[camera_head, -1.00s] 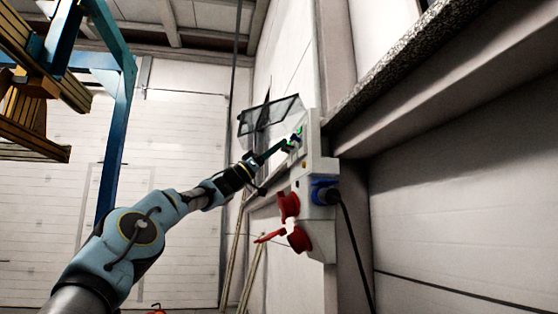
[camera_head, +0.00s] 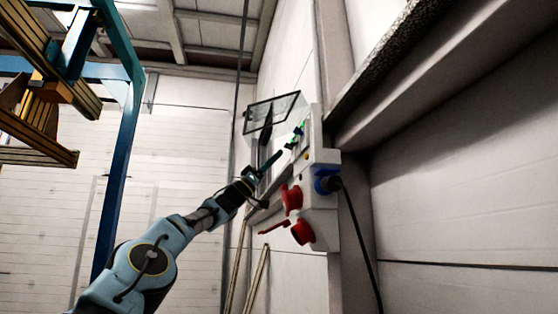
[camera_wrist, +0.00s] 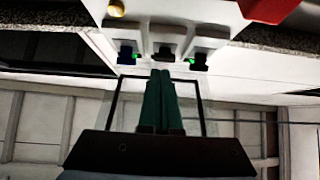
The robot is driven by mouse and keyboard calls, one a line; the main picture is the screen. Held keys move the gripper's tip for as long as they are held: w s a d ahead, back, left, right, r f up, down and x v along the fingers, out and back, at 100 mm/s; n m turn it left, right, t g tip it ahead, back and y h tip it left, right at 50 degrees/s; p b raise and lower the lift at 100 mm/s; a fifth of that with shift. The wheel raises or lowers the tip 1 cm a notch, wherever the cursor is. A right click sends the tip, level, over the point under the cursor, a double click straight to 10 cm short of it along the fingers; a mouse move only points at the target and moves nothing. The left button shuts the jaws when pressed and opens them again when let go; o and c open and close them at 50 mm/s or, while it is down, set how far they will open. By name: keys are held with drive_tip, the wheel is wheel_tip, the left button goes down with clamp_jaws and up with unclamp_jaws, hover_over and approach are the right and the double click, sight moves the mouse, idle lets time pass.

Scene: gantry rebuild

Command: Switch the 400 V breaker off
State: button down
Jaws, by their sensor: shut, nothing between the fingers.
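The grey-white power box (camera_head: 322,157) is mounted on the wall, its clear cover (camera_head: 272,112) swung up and open. A row of dark breaker switches with green lights (camera_head: 297,136) sits on its upper face. In the wrist view there are three switches: left (camera_wrist: 126,54), middle (camera_wrist: 165,52) and right (camera_wrist: 198,60). Green shows by the left and right ones, none by the middle one. I cannot read which is 400 V. My gripper (camera_head: 280,153) is shut and empty, short of the switches. In the wrist view its fingertips (camera_wrist: 161,73) point at the middle switch, apparently with a small gap.
Red sockets (camera_head: 303,232) and a blue plug (camera_head: 327,182) with a hanging black cable (camera_head: 357,240) are on the box below the switches. The open cover's frame surrounds my fingers in the wrist view. A stone-like ledge (camera_head: 400,60) runs at upper right. A blue gantry (camera_head: 115,170) stands left.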

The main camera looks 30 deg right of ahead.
drive_tip(key=shift+w+a+f+b, duration=0.1)
drive_tip(key=shift+a+f+b, duration=0.2)
drive_tip(key=shift+f+b, duration=0.3)
drive_tip(key=shift+w+a+f+b, duration=0.1)
drive_tip(key=shift+a+f+b, duration=0.15)
drive_tip(key=shift+f+b, duration=0.35)
drive_tip(key=shift+w+a+f+b, duration=0.1)
drive_tip(key=shift+a+f+b, duration=0.3)
drive_tip(key=shift+f, duration=0.3)
drive_tip(key=shift+s+d, duration=0.1)
